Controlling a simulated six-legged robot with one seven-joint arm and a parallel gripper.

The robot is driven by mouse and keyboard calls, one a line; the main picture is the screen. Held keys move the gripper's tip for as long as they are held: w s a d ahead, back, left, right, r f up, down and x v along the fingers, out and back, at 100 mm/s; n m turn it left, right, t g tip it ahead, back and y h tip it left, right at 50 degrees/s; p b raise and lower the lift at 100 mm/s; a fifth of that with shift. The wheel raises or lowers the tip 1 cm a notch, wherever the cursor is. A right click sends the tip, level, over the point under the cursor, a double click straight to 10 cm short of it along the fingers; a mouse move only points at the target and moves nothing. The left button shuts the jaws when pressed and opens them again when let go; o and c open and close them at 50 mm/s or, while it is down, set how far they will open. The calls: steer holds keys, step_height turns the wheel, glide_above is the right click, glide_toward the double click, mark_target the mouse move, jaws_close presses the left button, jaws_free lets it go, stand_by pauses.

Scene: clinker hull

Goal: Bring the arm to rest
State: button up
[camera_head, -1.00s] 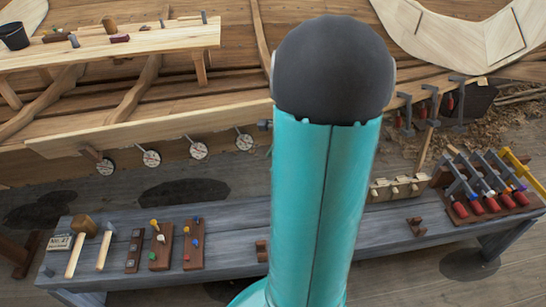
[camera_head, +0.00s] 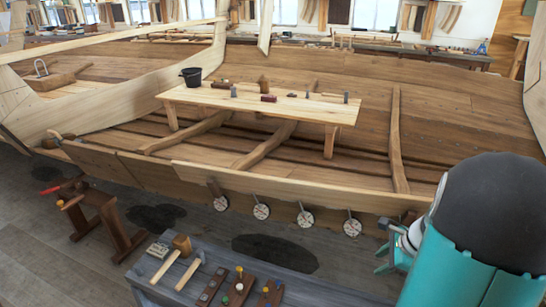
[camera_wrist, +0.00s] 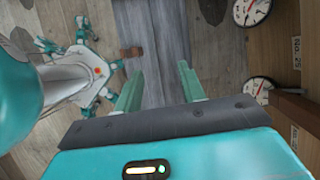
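My arm (camera_head: 475,235), teal with a dark rounded joint, fills the lower right of the head view. Smaller white and teal parts of it show just left of that joint, beside the hull's edge. In the wrist view my gripper (camera_wrist: 158,80) has its two pale green fingers spread apart, with nothing between them. Beyond the fingers lie the grey-blue bench top (camera_wrist: 165,40) and a small brown block (camera_wrist: 131,52). My own body and legs show at the left of that view.
The bench (camera_head: 300,288) with mallets (camera_head: 182,243) and tool boards (camera_head: 240,285) stands in front. Round dials (camera_head: 305,218) hang along the hull plank. A brown trestle (camera_head: 105,215) stands at left.

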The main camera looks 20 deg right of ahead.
steer(key=shift+a, duration=0.1)
steer(key=w+a+r+n, duration=0.1)
steer(key=a+r+n, duration=0.45)
steer(key=a, duration=0.25)
steer(key=w+a+r+n, duration=0.2)
steer(key=a+r+n, duration=0.35)
steer(key=a, duration=0.25)
steer(key=s+a+r+n+h, duration=0.1)
steer(key=s+a+r+n, duration=0.3)
steer(key=a+n, duration=0.3)
steer(key=s+a+r+n+t+h, duration=0.1)
steer(key=s+a+r+n, duration=0.2)
steer(key=a+n, duration=0.4)
steer(key=shift+s+a+r, duration=0.25)
steer(key=shift+s+r, duration=0.1)
steer(key=shift+s, duration=0.3)
